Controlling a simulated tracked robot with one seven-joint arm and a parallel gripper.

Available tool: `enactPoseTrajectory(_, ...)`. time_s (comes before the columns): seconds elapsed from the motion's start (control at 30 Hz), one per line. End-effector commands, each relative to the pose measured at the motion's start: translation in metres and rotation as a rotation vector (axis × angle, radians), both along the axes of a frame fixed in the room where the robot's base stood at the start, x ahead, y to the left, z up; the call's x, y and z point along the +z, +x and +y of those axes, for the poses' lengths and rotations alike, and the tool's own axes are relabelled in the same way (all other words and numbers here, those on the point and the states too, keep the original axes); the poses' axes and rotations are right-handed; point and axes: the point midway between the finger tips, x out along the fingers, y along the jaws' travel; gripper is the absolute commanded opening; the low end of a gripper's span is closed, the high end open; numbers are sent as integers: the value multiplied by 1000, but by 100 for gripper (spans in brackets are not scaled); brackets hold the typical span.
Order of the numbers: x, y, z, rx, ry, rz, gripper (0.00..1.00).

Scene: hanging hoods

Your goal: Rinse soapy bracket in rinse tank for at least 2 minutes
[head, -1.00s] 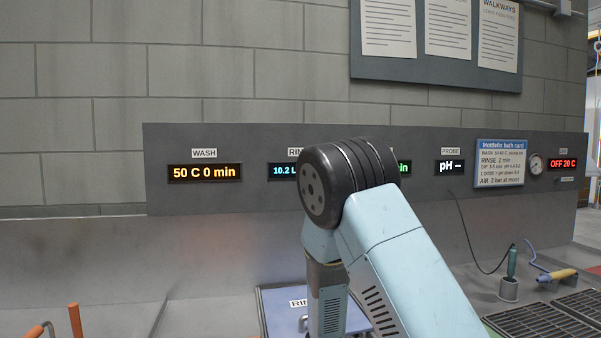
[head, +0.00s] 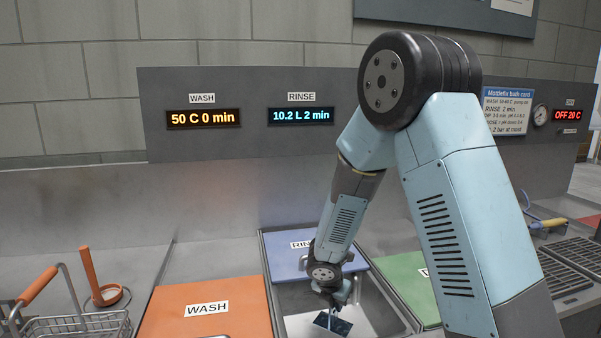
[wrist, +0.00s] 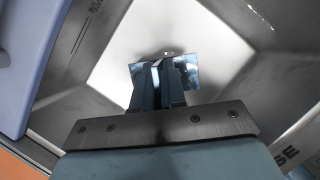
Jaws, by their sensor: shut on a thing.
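The bracket (head: 335,323) is a small dark blue-grey plate, held by my gripper (head: 338,303) at the open rinse tank (head: 395,322). In the wrist view the bracket (wrist: 193,72) sits across the tips of my gripper (wrist: 160,72), whose fingers are shut on it, with the pale tank floor (wrist: 125,45) beyond. I cannot tell the water level or whether the bracket is under water. No suds are clear on it. The rinse display (head: 300,116) reads 10.2 L 2 min. The blue RINSE lid (head: 285,243) lies behind the tank's opening.
The orange WASH lid (head: 205,308) covers the tank on the left. A green lid (head: 408,277) is on the right, partly behind my arm. A wire basket with an orange handle (head: 75,322) stands at far left. The wash display (head: 203,119) reads 50 C 0 min.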

Motion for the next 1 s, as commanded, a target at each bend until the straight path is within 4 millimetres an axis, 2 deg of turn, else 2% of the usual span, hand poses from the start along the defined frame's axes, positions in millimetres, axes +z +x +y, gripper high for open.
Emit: enactPoseTrajectory(1.0,97,1,0,-1,1,-1,0)
